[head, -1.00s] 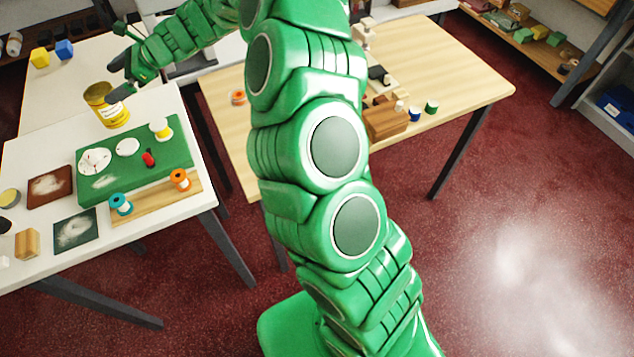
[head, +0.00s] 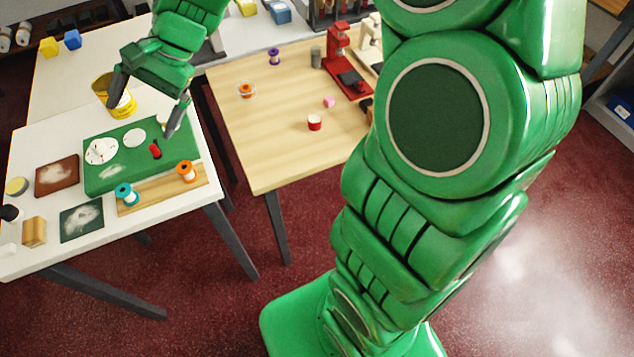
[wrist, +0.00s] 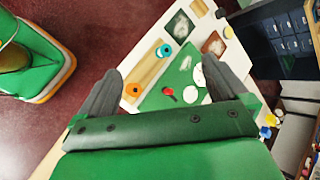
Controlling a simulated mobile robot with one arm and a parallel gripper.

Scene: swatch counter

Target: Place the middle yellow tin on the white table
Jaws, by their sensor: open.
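A yellow tin (head: 122,105) stands upright on the white table (head: 50,143) near its back edge, behind the green mat (head: 105,179). My gripper (head: 142,113) is open and empty above that end of the table, with its fingers spread wide. In the head view its left finger overlaps the tin's front; I cannot tell whether they touch. Its right finger hangs over the mat's back right corner. In the wrist view the open fingers (wrist: 160,75) frame the green mat (wrist: 157,98), and I cannot make out the tin between them.
Two spools, teal (head: 126,194) and orange (head: 186,171), stand on a wooden board at the front. Swatches and a wooden block (head: 34,232) lie at left. A wooden table (head: 270,150) holding a red cup (head: 314,122) stands across a gap.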

